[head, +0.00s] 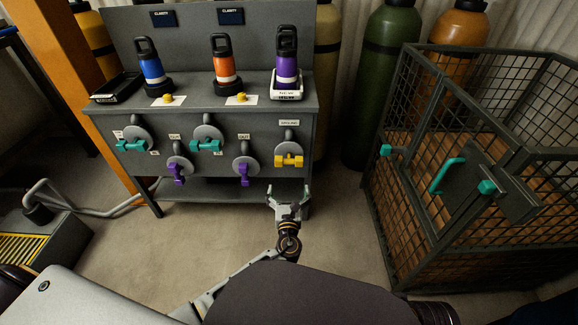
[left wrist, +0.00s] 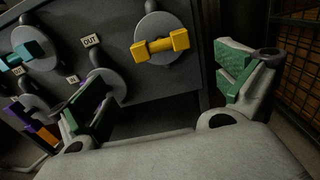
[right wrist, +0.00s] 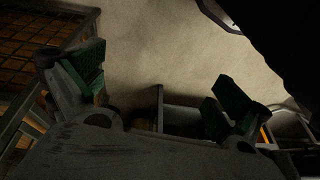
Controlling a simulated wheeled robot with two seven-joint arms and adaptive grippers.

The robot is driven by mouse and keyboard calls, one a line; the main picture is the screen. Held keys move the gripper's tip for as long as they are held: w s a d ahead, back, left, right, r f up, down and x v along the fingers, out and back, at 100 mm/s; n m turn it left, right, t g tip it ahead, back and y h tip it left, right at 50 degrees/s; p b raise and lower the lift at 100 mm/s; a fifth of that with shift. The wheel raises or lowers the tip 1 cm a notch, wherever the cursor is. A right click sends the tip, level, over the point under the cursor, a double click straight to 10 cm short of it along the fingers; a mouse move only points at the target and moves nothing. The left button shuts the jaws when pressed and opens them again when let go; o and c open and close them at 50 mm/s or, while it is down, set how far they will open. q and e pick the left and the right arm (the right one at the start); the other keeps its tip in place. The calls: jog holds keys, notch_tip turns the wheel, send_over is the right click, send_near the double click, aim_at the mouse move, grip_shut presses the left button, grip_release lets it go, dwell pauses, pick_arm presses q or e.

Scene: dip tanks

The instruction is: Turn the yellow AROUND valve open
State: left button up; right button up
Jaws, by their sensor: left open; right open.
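The yellow valve handle (head: 289,161) is on a round grey plate at the right end of the grey bench's front, under a small label too small to read here. Its bar lies roughly level in the head view and slightly tilted in the left wrist view (left wrist: 160,46). My left gripper (head: 288,192) is open and empty, below the yellow handle and apart from it. In the left wrist view its fingers (left wrist: 165,90) are spread, with the handle beyond them and between them. My right gripper (right wrist: 155,85) is open and empty over the floor; it is not seen in the head view.
Teal handles (head: 132,145) and purple handles (head: 177,173) sit left of the yellow one on the bench (head: 200,100). Bottles, including a purple one (head: 286,68), stand on top. A mesh cage (head: 400,190) is at right. Floor between is clear.

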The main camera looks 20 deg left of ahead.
aim_at(289, 163)
pick_arm(q)
jog(key=b+x, duration=0.2)
jog(key=x, duration=0.8)
jog(key=shift+w+f+b, duration=0.1)
jog(key=shift+w+b, duration=0.1)
jog(key=shift+b, duration=0.15)
jog(key=shift+b+x, duration=0.3)
jog(key=shift+x, duration=0.75)
jog(key=shift+w+a, duration=0.2)
jog(key=shift+w, duration=0.2)
jog(key=c, duration=0.6)
jog(key=shift+c, duration=0.2)
pick_arm(e)
jog(key=shift+t+y, duration=0.5)
jog(key=shift+t, duration=0.1)
jog(key=f, duration=0.1)
jog(key=a+f, duration=0.1)
jog(key=f, duration=0.1)
jog(key=w+a+f, duration=0.1)
jog(key=shift+a+f, duration=0.1)
jog(key=shift+f, duration=0.3)
jog(key=shift+w, duration=0.1)
